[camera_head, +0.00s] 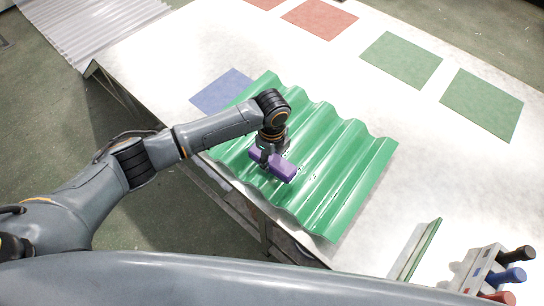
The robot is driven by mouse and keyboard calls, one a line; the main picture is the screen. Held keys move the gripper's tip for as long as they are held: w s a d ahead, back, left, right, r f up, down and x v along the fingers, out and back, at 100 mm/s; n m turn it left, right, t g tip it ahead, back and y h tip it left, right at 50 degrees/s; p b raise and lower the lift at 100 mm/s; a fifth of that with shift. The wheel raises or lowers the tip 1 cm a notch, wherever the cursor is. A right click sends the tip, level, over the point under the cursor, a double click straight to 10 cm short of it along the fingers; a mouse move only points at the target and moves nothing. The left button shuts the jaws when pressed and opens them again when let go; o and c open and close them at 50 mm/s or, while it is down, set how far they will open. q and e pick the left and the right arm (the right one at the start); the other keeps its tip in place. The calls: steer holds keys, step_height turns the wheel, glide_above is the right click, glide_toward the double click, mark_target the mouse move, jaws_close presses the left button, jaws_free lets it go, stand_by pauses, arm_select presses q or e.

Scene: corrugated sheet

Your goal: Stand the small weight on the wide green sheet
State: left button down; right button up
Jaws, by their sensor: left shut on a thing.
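My left gripper (268,157) points down over the sheet's left part and is shut on a purple block (283,168), which looks like the small weight. The block lies lengthwise across the view, level or nearly so. I cannot tell whether its underside touches the ridges. My right gripper is not in view.
A narrow green-edged strip (416,250) and a rack (477,268) with coloured handles stand at lower right. A pale corrugated sheet (92,25) is at upper left.

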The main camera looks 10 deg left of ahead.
arm_select(q)
steer(key=shift+f, duration=0.1)
stand_by(0.4)
steer(key=c, duration=0.6)
jaws_free()
steer(key=shift+s+f, duration=0.1)
step_height(320, 180, up, 12)
steer(key=shift+r, duration=0.1)
